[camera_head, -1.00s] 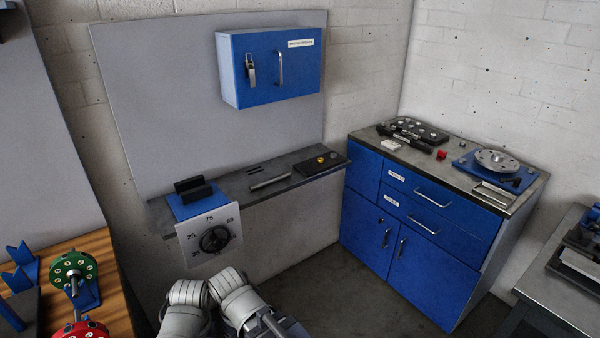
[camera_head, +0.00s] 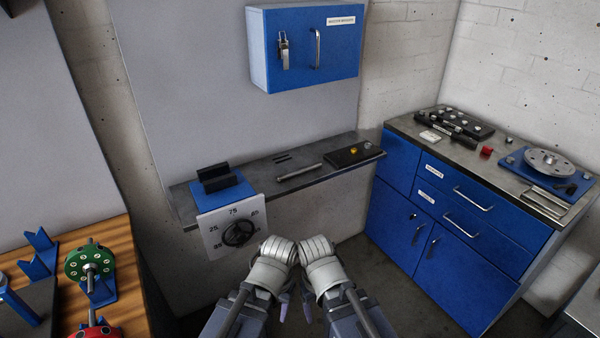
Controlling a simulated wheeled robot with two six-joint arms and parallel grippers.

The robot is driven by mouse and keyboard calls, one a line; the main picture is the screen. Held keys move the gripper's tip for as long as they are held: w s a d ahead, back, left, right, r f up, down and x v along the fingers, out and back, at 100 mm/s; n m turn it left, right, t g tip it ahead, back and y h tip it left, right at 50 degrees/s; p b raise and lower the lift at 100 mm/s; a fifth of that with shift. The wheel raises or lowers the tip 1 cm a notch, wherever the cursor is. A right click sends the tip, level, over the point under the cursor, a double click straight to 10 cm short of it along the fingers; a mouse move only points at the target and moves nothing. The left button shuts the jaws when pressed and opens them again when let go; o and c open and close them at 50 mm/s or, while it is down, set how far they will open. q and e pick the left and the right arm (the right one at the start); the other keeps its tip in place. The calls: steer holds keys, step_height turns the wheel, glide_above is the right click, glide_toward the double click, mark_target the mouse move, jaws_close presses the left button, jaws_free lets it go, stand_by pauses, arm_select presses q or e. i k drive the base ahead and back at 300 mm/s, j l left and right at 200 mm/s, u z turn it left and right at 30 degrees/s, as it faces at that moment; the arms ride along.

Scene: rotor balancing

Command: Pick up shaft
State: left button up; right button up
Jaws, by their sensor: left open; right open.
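A plain grey metal rod (camera_head: 300,171), which looks like a shaft, lies on the dark wall shelf (camera_head: 265,190) between the blue stand and a black tray. Another shaft (camera_head: 91,270) carries a green disc (camera_head: 88,262) and a red disc (camera_head: 100,332) on the wooden bench at the left. My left gripper (camera_head: 283,305) and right gripper (camera_head: 308,308) are at the bottom middle, close together and largely hidden by my pale wrists.
A blue stand (camera_head: 222,196) with black blocks and a dial panel (camera_head: 232,228) sits at the shelf's left. A black tray (camera_head: 354,156) is at its right end. A blue wall cabinet (camera_head: 305,48) hangs above. A blue workbench cabinet (camera_head: 440,215) stands right. Blue supports (camera_head: 40,255) stand on the bench.

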mark_target(281, 178)
steer(key=i+l+u, duration=0.45)
steer(key=i, duration=0.2)
steer(key=i+l+u, duration=0.5)
steer(key=l, duration=0.25)
steer(key=i, duration=0.05)
